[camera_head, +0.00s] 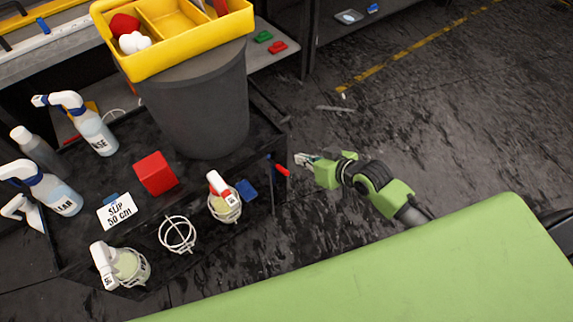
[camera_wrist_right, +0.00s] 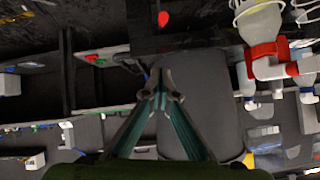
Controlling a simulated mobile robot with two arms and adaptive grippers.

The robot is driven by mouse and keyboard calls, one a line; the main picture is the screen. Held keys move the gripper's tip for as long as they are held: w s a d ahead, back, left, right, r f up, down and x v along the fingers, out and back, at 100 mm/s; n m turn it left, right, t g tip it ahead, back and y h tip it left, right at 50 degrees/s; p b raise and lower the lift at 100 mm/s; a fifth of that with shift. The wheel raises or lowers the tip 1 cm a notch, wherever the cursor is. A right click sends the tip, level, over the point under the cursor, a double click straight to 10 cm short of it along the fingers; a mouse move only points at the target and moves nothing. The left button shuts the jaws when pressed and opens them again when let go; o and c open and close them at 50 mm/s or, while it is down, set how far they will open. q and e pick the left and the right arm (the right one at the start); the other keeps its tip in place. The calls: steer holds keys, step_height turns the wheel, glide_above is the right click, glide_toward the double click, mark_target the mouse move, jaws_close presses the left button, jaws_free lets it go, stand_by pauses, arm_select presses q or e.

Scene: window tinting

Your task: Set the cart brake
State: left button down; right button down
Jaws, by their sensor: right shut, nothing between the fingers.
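The black cart (camera_head: 90,170) stands at the left in the head view. A small red lever end (camera_head: 282,170) sticks out from a dark post on the cart's right side; I take it for the brake lever. A red tip, likely the same one, shows at the top of the right wrist view (camera_wrist_right: 163,19). My right gripper (camera_head: 301,159) is shut and empty, just right of the red lever end and apart from it in the picture. Its closed fingertips (camera_wrist_right: 160,92) show in the wrist view. My left gripper is not in view.
The cart carries a grey bin (camera_head: 200,115) under a yellow tray (camera_head: 190,45), several spray bottles (camera_head: 95,135), a red block (camera_head: 155,173), a label card (camera_head: 117,211) and wire holders (camera_head: 177,235). A green surface (camera_head: 400,270) fills the lower right. Open floor (camera_head: 450,110) lies right.

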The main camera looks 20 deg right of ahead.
glide_above(278, 167)
steer(key=s+d, duration=0.1)
steer(key=d, duration=0.1)
step_height(278, 167, down, 6)
steer(key=f, duration=0.1)
steer(key=s+f+b, duration=0.1)
steer(key=shift+s+d+f, duration=0.1)
steer(key=shift+f, duration=0.2)
steer(key=shift+s+f, duration=0.2)
steer(key=shift+f, duration=0.2)
